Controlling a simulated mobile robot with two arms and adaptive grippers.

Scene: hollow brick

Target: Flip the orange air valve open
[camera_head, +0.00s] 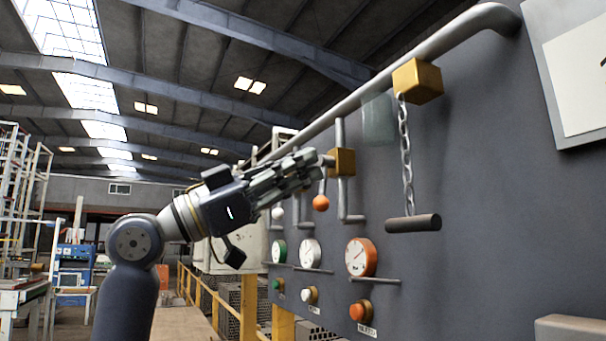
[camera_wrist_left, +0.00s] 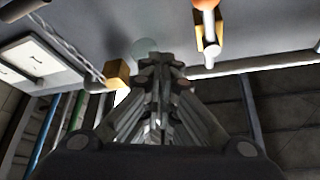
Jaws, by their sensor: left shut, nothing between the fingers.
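The orange air valve is a brass block (camera_head: 342,162) on a thin vertical pipe, with a short lever hanging down to an orange ball knob (camera_head: 321,203). My left gripper (camera_head: 318,159) is shut and empty; in the head view its tips appear just left of the brass block and above the orange knob. In the left wrist view the shut fingers (camera_wrist_left: 160,72) point up the picture. There the orange knob (camera_wrist_left: 205,4) is cut by the top edge, and the valve's brass block (camera_wrist_left: 210,42) is right of the fingertips, apart from them. My right gripper is not in view.
A grey panel (camera_head: 480,150) fills the right side. A thick pipe (camera_head: 400,75) runs along its top. A chain with a dark handle (camera_head: 413,222) hangs from another brass block (camera_head: 417,82). An orange-rimmed gauge (camera_head: 360,257) and an orange button (camera_head: 360,311) are below the valve.

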